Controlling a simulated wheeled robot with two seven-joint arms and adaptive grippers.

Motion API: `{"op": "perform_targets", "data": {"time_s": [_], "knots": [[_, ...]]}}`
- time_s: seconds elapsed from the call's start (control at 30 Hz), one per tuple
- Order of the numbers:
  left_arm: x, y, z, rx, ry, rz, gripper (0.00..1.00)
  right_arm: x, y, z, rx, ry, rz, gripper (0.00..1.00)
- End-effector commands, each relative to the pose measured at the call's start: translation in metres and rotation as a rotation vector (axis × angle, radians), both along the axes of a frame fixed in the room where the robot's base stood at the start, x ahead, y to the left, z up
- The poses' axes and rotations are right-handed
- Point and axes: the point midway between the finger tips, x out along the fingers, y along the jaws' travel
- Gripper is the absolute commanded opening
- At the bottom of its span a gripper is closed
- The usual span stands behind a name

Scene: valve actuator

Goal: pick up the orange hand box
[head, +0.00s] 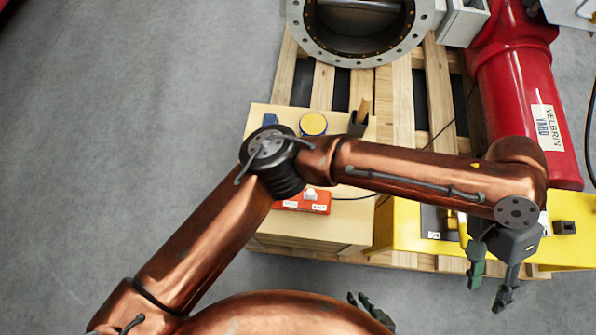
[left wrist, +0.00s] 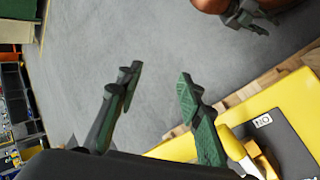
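The orange hand box (head: 318,204), with a white button and small labels, lies on a light wooden box (head: 345,232). My left arm crosses above it and hides part of it. A dark cable runs from its right side. My left gripper (head: 488,287) is open and empty, well to the right of the hand box, near the front edge of the yellow unit. Its spread green fingers show in the left wrist view (left wrist: 158,82). My right gripper (head: 362,302) is low in the head view, partly hidden by my body; it also shows in the left wrist view (left wrist: 254,18), fingers apart and empty.
A yellow unit (head: 405,225) stands right of the wooden box on a pallet (head: 439,88). A round yellow-topped item (head: 313,123) and a dark holder (head: 357,125) sit behind my arm. A grey flange (head: 315,52) and red cylinder (head: 515,90) lie beyond. The left floor is clear.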

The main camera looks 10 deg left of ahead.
Motion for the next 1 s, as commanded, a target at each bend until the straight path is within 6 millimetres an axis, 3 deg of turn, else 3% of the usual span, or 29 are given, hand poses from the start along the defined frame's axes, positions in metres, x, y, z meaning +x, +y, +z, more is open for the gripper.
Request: {"op": "perform_targets", "data": {"time_s": [0.07, 0.17, 0.27, 0.43, 0.57, 0.7, 0.8, 1.0], "knots": [[-0.023, 0.021, -0.031, 0.202, -0.066, -0.044, 0.34, 0.000, 0.000, 0.000, 0.000, 0.000, 0.000, 0.21], [-0.032, 0.057, -0.069, 0.433, -0.175, -0.103, 0.34, 0.000, 0.000, 0.000, 0.000, 0.000, 0.000, 0.21], [-0.018, 0.096, -0.103, 0.605, -0.304, -0.195, 0.34, 0.000, 0.000, 0.000, 0.000, 0.000, 0.000, 0.21], [0.037, 0.163, -0.141, 0.804, -0.492, -0.477, 0.34, 0.000, 0.000, 0.000, 0.000, 0.000, 0.000, 0.21], [0.089, 0.210, -0.147, 0.944, -0.564, -0.724, 0.34, 0.000, 0.000, 0.000, 0.000, 0.000, 0.000, 0.21], [0.133, 0.247, -0.136, 1.080, -0.571, -0.919, 0.34, 0.000, 0.000, 0.000, 0.000, 0.000, 0.000, 0.21], [0.152, 0.263, -0.126, 1.148, -0.554, -1.007, 0.34, 0.000, 0.000, 0.000, 0.000, 0.000, 0.000, 0.21], [0.170, 0.283, -0.121, 1.201, -0.528, -1.072, 0.34, 0.000, 0.000, 0.000, 0.000, 0.000, 0.000, 0.21]]}}
